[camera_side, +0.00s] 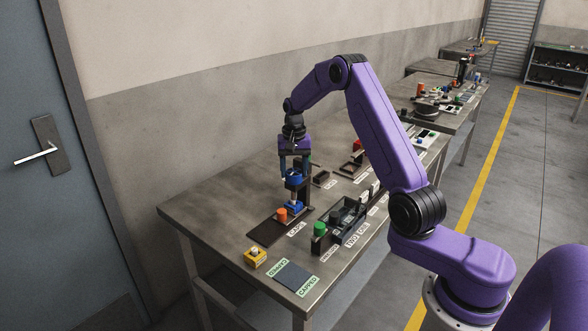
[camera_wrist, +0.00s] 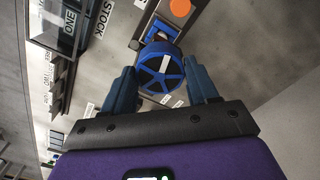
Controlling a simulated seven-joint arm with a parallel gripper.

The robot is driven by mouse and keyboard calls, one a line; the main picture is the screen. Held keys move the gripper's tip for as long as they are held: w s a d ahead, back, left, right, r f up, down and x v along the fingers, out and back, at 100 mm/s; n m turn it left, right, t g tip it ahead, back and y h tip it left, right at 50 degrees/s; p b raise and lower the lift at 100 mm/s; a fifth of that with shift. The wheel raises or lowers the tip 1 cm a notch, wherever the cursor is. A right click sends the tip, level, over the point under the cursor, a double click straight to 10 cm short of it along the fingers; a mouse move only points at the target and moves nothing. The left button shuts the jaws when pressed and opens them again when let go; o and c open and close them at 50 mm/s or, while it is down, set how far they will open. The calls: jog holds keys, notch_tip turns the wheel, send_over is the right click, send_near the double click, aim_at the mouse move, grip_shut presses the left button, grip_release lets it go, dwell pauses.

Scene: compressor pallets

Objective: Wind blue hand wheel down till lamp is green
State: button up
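The blue hand wheel (camera_side: 294,182) sits on top of a small blue and metal press at the near left part of the bench. In the wrist view the spoked wheel (camera_wrist: 160,68), with a white bar mark across it, lies between my two fingers. My gripper (camera_side: 294,170) points straight down over it. In the wrist view my gripper (camera_wrist: 162,75) has one finger on each side of the wheel, their tips close to its rim; whether they touch it cannot be told. I cannot make out a lit lamp in either view.
An orange cap (camera_side: 282,214) stands on the press plate, also in the wrist view (camera_wrist: 180,8). A black rack (camera_side: 345,214) and a green knob (camera_side: 320,228) stand to the right. A yellow button box (camera_side: 255,258) and a dark tray (camera_side: 296,277) lie near the front edge.

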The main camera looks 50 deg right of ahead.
aim_at(294, 172)
jog(key=shift+c, duration=0.8)
jog(key=shift+m, duration=1.5)
jog(key=o, duration=1.1)
jog(key=shift+c, duration=0.2)
jog(key=shift+r, duration=0.1)
notch_tip(294, 172, up, 17)
jog(key=shift+r, duration=0.15)
